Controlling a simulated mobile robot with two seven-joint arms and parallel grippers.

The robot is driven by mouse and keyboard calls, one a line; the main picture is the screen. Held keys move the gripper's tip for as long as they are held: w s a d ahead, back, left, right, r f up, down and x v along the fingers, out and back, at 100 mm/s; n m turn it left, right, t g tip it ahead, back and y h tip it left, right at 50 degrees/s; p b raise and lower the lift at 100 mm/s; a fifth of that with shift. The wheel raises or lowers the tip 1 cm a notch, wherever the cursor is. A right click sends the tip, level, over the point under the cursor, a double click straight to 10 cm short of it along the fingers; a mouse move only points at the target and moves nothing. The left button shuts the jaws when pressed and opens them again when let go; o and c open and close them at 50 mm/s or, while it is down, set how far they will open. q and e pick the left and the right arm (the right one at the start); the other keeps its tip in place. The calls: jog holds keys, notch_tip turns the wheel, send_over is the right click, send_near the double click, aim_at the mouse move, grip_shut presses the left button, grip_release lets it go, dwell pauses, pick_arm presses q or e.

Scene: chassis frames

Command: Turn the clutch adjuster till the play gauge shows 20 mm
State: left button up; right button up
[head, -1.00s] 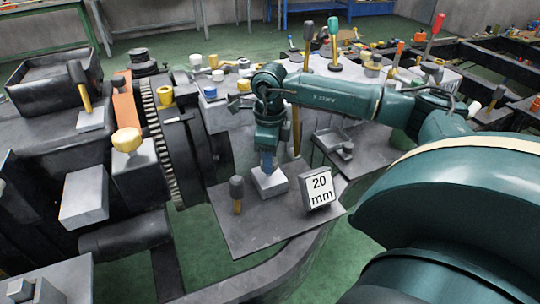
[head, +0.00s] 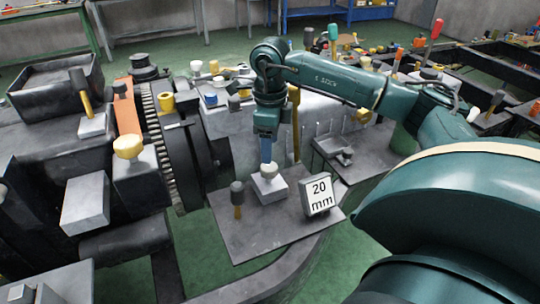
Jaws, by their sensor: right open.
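A pale knob (head: 268,169), which looks like the clutch adjuster, sits on a light grey block (head: 270,188) on the dark plate in the middle. A white panel (head: 320,194) to its right reads "20 mm"; it looks like the play gauge. My right gripper (head: 266,158) points down with blue fingers just above the knob. It is open and holds nothing. Whether a fingertip still touches the knob's top is too small to tell. My left gripper is not in view.
A dark-headed lever (head: 237,196) stands on the plate left of the block. A yellow-topped knob (head: 128,145) and a toothed flywheel (head: 160,145) are further left. An upright yellowish handle (head: 295,125) stands close behind my gripper. The plate's front is bare.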

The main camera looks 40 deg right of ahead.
aim_at(270, 166)
notch_tip(270, 166, up, 7)
dwell(0.3)
dwell(0.4)
